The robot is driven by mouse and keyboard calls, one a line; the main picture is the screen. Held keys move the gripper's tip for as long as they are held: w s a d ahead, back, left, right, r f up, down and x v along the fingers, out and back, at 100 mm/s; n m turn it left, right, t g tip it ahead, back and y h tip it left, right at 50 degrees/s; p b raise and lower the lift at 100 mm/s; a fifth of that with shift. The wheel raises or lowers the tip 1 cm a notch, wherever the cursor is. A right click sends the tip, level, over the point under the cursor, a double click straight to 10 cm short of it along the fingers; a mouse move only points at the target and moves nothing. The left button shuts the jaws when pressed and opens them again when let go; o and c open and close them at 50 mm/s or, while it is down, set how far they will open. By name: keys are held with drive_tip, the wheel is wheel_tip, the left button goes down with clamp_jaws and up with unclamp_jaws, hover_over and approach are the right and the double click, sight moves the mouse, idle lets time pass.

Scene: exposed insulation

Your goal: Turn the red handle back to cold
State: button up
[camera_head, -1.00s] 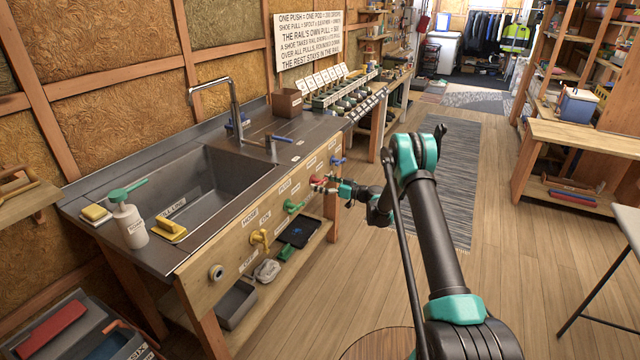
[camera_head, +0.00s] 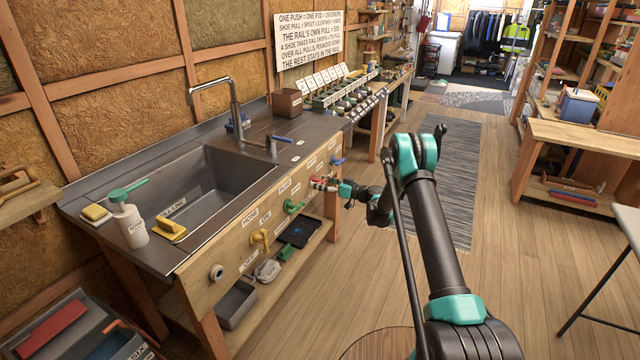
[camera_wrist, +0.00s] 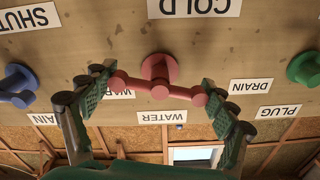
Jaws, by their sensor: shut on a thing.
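The red handle (camera_wrist: 158,92) is a crossbar on a round red hub, mounted on the wooden front panel under the sink counter. In the wrist view, where the lettering appears upside down, the bar lies nearly level, its right end slightly lower. My gripper (camera_wrist: 160,89) has one finger pad at each end of the bar and is shut on it. The COLD label (camera_wrist: 195,7) is above the hub, the WATER label (camera_wrist: 168,117) below. A partly hidden label is behind the left finger. In the head view my gripper (camera_head: 332,185) meets the small red handle (camera_head: 317,180).
A blue knob (camera_wrist: 17,86) and a green knob (camera_wrist: 303,69) flank the handle in the wrist view. A yellow handle (camera_head: 259,237) is farther along the panel. The sink (camera_head: 205,185) is above. The floor right of the bench is open.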

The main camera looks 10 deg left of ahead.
drive_tip(key=m, duration=0.7)
drive_tip(key=shift+m, duration=0.4)
drive_tip(key=m, duration=0.3)
drive_tip(key=shift+m, duration=2)
drive_tip(key=o, duration=1)
drive_tip(key=v, duration=1.2)
